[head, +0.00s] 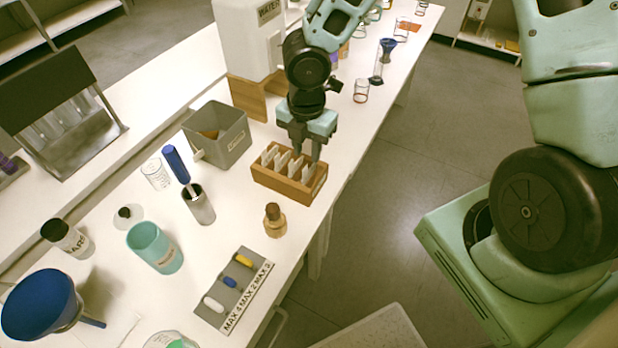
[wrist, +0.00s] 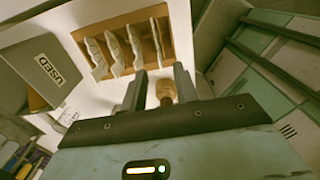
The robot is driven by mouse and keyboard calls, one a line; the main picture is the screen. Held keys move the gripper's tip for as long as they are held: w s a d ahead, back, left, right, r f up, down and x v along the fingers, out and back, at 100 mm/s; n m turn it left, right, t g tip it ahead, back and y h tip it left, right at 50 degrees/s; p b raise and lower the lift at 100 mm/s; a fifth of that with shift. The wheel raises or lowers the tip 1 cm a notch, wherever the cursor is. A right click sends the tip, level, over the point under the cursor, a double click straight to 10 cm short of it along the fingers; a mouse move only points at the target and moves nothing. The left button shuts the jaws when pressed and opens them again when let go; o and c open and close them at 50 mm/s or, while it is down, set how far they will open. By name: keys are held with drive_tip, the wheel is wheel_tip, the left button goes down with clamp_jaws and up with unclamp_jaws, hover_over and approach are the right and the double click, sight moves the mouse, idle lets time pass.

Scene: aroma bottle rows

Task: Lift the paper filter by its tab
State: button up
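Several white paper filters (head: 283,162) stand upright in a row in a wooden box (head: 261,178) on the white bench. In the wrist view the filters (wrist: 115,55) stand in the box (wrist: 64,93) just beyond my fingers. My gripper (head: 301,152) points down over the back part of the box in the head view. In the wrist view my gripper (wrist: 158,82) shows its two fingers apart with nothing between them. Whether the fingertips reach down beside a filter is hard to tell. The individual tabs are too small to make out.
A grey bin (head: 232,143) marked USED in the wrist view (wrist: 38,72) stands left of the box. A brown-capped bottle (head: 274,221) stands in front, near the bench edge. A wooden-based white WATER dispenser (head: 245,40) stands behind. Beakers and a blue funnel (head: 40,305) crowd the left.

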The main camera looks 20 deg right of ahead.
sight(306, 175)
drive_tip(key=shift+f, duration=3.6)
drive_tip(key=shift+w, duration=0.1)
drive_tip(key=shift+c, duration=0.3)
clamp_jaws()
